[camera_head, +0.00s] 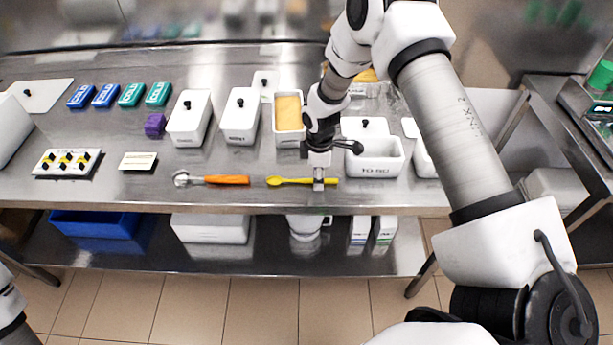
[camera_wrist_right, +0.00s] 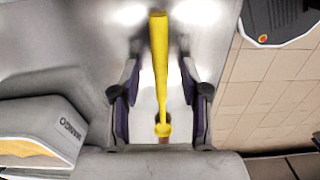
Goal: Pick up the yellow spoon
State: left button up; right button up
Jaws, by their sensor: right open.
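The yellow spoon (camera_head: 290,181) lies flat near the front edge of the steel table, its round bowl to the left and its handle to the right. My right gripper (camera_head: 319,183) is over the handle, pointing down, and covers part of it. In the right wrist view, the spoon (camera_wrist_right: 159,60) runs lengthwise between the two separated fingers of my right gripper (camera_wrist_right: 160,100), with a gap on each side. The gripper is open and empty. My left gripper is not in view.
An orange-handled scoop (camera_head: 226,180) lies left of the spoon. Behind stand a tub with orange contents (camera_head: 289,110), a white tub (camera_head: 375,160) right beside my arm, and lidded white tubs (camera_head: 239,116). The table's front edge (camera_head: 280,208) is close to the spoon.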

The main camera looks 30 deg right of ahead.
jog(key=shift+w+f, duration=0.2)
jog(key=shift+f, duration=0.1)
jog(key=shift+s+d+r, duration=0.1)
jog(key=shift+s+r, duration=0.1)
jog(key=shift+s, duration=0.05)
jog(key=shift+c, duration=1.3)
jog(key=shift+s+r, duration=0.1)
jog(key=shift+s, duration=0.05)
grip_shut()
